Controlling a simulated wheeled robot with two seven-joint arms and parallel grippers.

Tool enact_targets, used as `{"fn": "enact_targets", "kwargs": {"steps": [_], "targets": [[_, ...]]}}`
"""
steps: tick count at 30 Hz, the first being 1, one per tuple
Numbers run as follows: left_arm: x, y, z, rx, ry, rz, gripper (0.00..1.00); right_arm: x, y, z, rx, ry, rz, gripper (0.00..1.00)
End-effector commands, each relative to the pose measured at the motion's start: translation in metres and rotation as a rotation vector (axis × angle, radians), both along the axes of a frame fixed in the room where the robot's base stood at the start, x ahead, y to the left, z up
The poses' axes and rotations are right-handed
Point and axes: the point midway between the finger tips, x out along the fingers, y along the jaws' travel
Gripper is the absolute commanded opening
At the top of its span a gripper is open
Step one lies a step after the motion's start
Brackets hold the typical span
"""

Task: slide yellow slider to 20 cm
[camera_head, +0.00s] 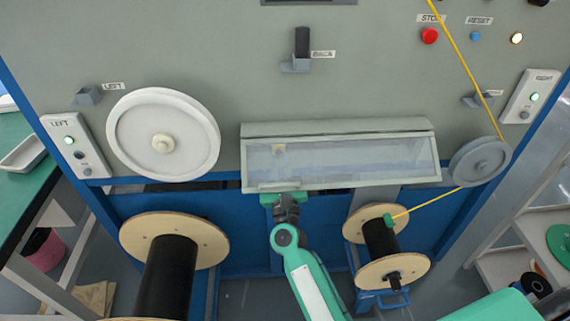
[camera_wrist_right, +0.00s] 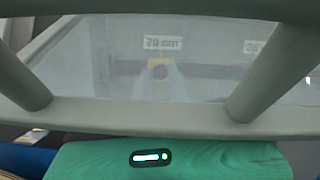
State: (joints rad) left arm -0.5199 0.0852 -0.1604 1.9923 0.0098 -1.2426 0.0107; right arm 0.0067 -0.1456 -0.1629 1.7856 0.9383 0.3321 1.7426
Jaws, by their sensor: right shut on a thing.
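The fingertips are mostly hidden. My left gripper is not in view.
A white wheel (camera_head: 163,135) and a grey pulley (camera_head: 480,160) flank the cover. A yellow cable (camera_head: 465,60) runs over the pulley to a spool (camera_head: 380,238). A larger black spool (camera_head: 170,265) stands at lower left. A red stop button (camera_head: 429,36) is above.

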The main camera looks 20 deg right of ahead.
Motion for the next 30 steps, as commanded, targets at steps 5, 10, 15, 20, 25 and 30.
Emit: {"fn": "enact_targets", "kwargs": {"steps": [5, 10, 15, 20, 25, 30], "targets": [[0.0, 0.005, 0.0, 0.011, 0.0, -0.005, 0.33, 0.0, -0.001, 0.0, 0.001, 0.001, -0.001, 0.0], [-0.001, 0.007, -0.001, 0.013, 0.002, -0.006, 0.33, 0.0, -0.001, 0.0, 0.001, 0.001, -0.001, 0.4], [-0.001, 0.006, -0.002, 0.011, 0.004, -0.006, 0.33, 0.0, -0.001, 0.0, 0.0, 0.0, -0.001, 0.4], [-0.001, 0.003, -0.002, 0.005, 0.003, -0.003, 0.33, 0.0, -0.001, 0.0, 0.0, 0.0, -0.001, 0.4], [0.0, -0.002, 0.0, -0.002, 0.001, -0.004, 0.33, 0.0, -0.002, 0.0, 0.0, 0.0, -0.001, 0.4], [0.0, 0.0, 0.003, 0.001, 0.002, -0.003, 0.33, -0.004, -0.018, 0.0, -0.002, 0.0, -0.002, 0.4]]}}
